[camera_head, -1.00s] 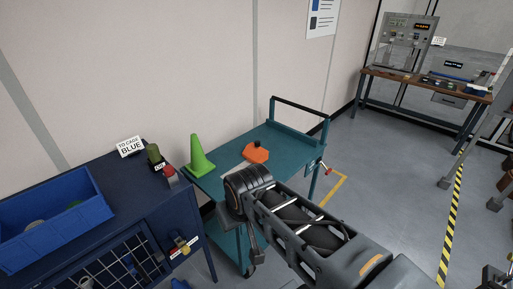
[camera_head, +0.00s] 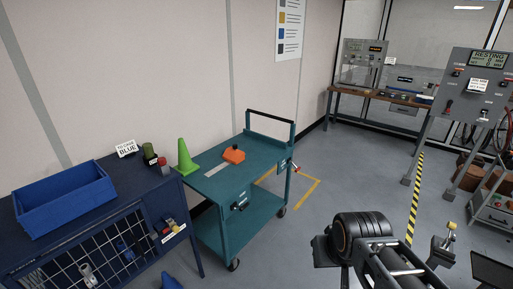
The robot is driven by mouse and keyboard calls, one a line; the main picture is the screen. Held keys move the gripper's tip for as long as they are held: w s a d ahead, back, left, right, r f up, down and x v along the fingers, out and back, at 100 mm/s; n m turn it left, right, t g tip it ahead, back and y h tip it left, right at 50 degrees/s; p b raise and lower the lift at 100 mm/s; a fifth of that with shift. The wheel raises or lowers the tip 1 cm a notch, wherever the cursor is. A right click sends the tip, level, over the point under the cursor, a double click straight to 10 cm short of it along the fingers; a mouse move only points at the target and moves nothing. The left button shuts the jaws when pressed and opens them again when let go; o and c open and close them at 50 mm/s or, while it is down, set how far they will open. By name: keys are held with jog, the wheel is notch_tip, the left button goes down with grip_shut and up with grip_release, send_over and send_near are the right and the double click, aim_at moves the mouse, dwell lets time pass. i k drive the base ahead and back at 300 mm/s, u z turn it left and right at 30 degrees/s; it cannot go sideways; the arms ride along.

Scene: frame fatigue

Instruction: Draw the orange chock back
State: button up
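An orange block (camera_head: 233,156) with a dark knob on top, which looks like the chock, rests on the top deck of a teal cart (camera_head: 262,161). It sits near the middle of the deck, beside a pale strip (camera_head: 216,169). My arm (camera_head: 362,236) shows at the lower right, with its dark rounded joint well to the right of the cart and apart from it. The fingers of my gripper cannot be made out in this view. Nothing covers the orange block.
A green cone (camera_head: 186,157) stands at the cart's left end, near a navy cabinet (camera_head: 105,207) bearing a blue bin (camera_head: 65,204). A grey control stand (camera_head: 477,88) is at right. Open floor (camera_head: 350,165) lies between cart and striped tape (camera_head: 416,195).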

aim_at(233, 155)
jog(key=z, duration=0.5)
jog(key=i, duration=2.2)
jog(key=u, duration=1.3)
jog(key=i, duration=0.85)
jog(key=u, duration=0.9)
